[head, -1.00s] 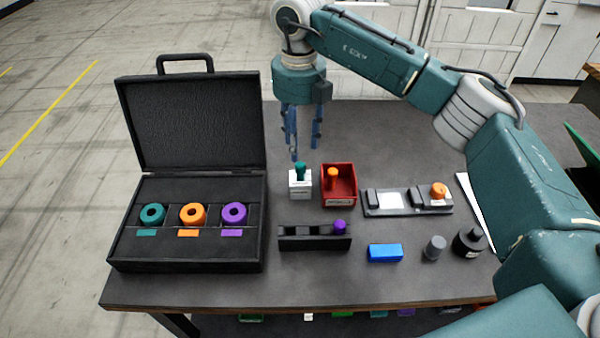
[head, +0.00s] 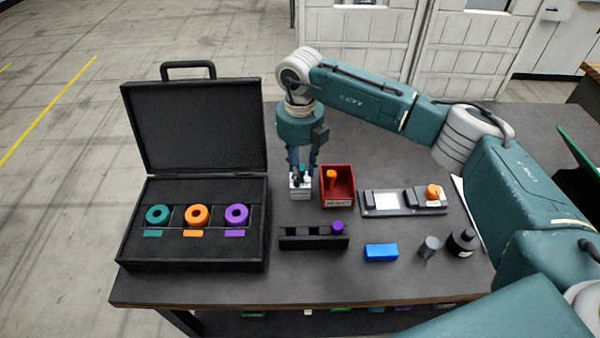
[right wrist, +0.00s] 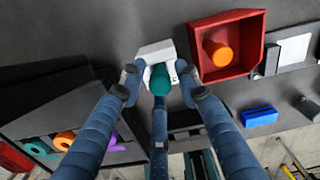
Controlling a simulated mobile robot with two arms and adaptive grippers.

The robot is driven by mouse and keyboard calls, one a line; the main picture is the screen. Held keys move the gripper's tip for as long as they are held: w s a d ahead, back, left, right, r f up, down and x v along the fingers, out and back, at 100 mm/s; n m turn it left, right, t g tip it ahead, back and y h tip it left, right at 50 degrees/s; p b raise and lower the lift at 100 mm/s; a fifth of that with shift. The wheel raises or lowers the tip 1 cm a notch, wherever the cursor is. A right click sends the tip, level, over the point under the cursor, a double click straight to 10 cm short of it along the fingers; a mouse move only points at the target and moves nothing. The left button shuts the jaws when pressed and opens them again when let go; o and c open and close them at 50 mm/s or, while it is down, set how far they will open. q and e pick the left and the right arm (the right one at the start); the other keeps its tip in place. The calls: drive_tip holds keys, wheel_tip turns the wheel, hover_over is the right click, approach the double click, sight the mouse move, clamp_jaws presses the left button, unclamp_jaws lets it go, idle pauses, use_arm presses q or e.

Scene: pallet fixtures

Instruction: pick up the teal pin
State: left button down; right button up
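The teal pin (head: 301,170) stands upright in a small white block (head: 299,192) on the dark table, left of the red bin. In the right wrist view the pin (right wrist: 160,79) is seen from above, with the white block (right wrist: 154,51) behind it. My right gripper (head: 303,176) is lowered over the pin and points down. In the right wrist view its fingers (right wrist: 160,88) are spread around the pin, with gaps on the left and right, so it looks open. The fingers partly hide the pin in the head view. My left gripper is not in view.
A red bin (head: 350,199) with an orange pin (head: 331,178) stands close on the right. A black rack (head: 300,243) with a purple pin (head: 338,227) is in front. An open black case (head: 136,250) with rings lies left. A blue block (head: 381,252) lies front right.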

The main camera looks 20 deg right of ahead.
clamp_jaws()
drive_tip(key=shift+r, duration=0.15)
